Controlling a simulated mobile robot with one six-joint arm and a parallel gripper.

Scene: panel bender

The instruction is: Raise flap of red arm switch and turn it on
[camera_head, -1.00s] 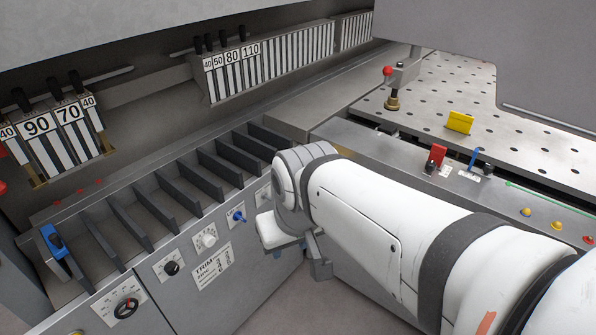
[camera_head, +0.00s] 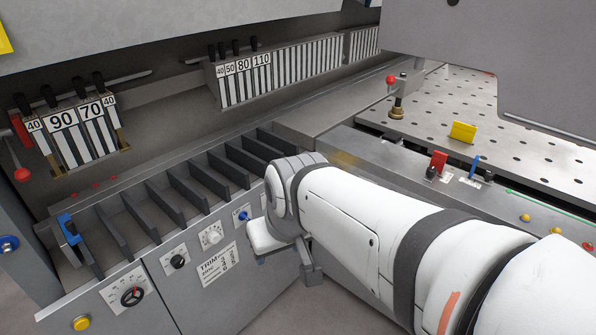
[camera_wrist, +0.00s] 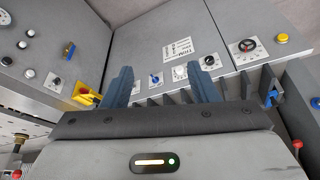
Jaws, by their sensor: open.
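A red switch cover (camera_head: 438,161) stands on the grey console at the right in the head view, with a dark part at its base and a small white label beside it. I cannot tell how far its flap is raised or the state of the switch under it. My gripper (camera_wrist: 160,74) shows two blue-grey fingers, spread apart with nothing between them, in the wrist view. They face the grey front panel with knobs. In the head view my white arm hides most of the gripper, which is left of and nearer than the red switch.
A blue lever (camera_head: 475,164) stands right of the red switch, with yellow buttons (camera_head: 525,217) further right. A yellow block (camera_head: 463,131) sits on the perforated table behind. Dark slotted dividers (camera_head: 188,190) and a front panel with a blue toggle (camera_head: 243,216) lie left of my arm.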

